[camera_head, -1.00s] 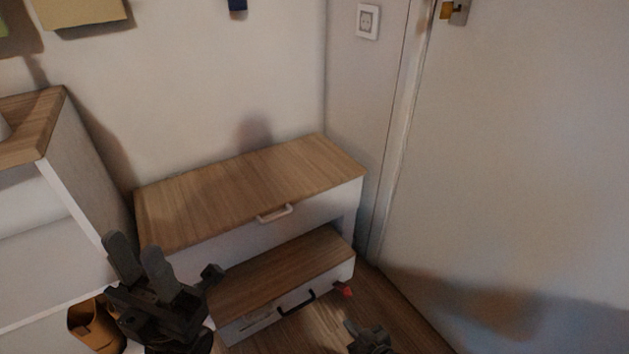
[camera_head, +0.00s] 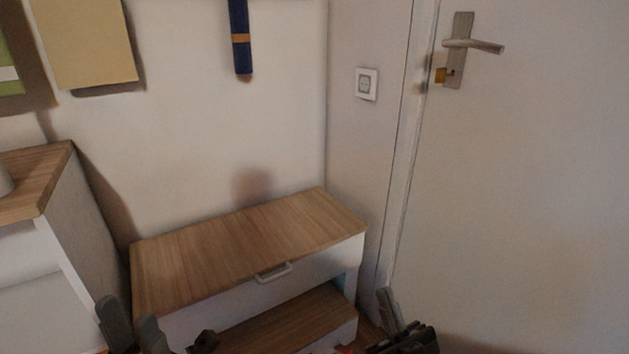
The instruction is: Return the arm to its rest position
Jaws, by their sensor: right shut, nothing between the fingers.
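My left gripper (camera_head: 133,328) is at the lower left edge, in front of the low chest. Its two fingers stand upright and apart, with nothing between them. My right gripper (camera_head: 389,304) is at the bottom, right of the chest, its fingers pointing up and shut with nothing held. The lower parts of both arms are cut off by the frame. The low white chest (camera_head: 250,241) has a wooden top and a pale handle (camera_head: 273,272). Below it a lower wooden-topped section (camera_head: 285,322) juts out.
A taller wooden-topped cabinet (camera_head: 85,213) stands at the left. A grey door (camera_head: 520,180) with a metal handle (camera_head: 473,46) fills the right. A wall socket (camera_head: 366,84) and a hanging dark blue object (camera_head: 240,40) are on the walls. The chest top is clear.

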